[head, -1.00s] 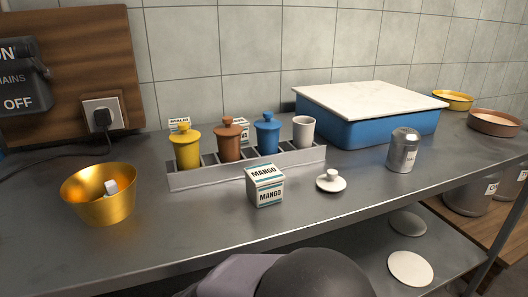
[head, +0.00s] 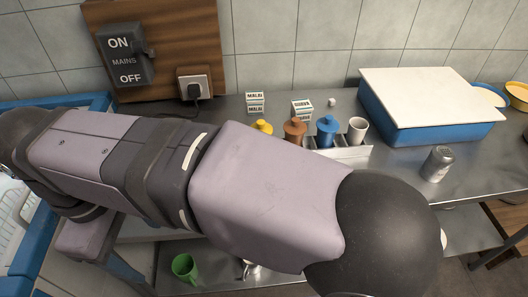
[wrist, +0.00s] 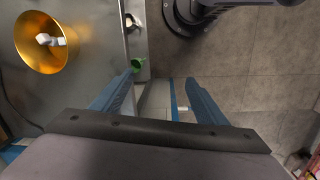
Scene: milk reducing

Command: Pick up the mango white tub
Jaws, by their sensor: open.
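No white tub labelled MANGO shows now. The white MANGO carton seen in the earlier head view stood in front of the rack, a place my arm now covers. In the head view a white cup without a lid (head: 357,131) stands at the right end of the metal rack (head: 350,153). Yellow, brown (head: 294,130) and blue (head: 327,130) lidded pots stand left of it, partly hidden. My gripper (wrist: 157,82) shows in the wrist view, its two blue fingers apart and nothing between them. It points past the counter edge, above the floor.
A gold bowl (wrist: 24,45) with a white piece inside is left in the wrist view. A green cup (head: 184,267) is low. White cartons (head: 255,102) stand behind the rack. A blue tub with a white slab (head: 425,130) and a metal can (head: 437,163) are right.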

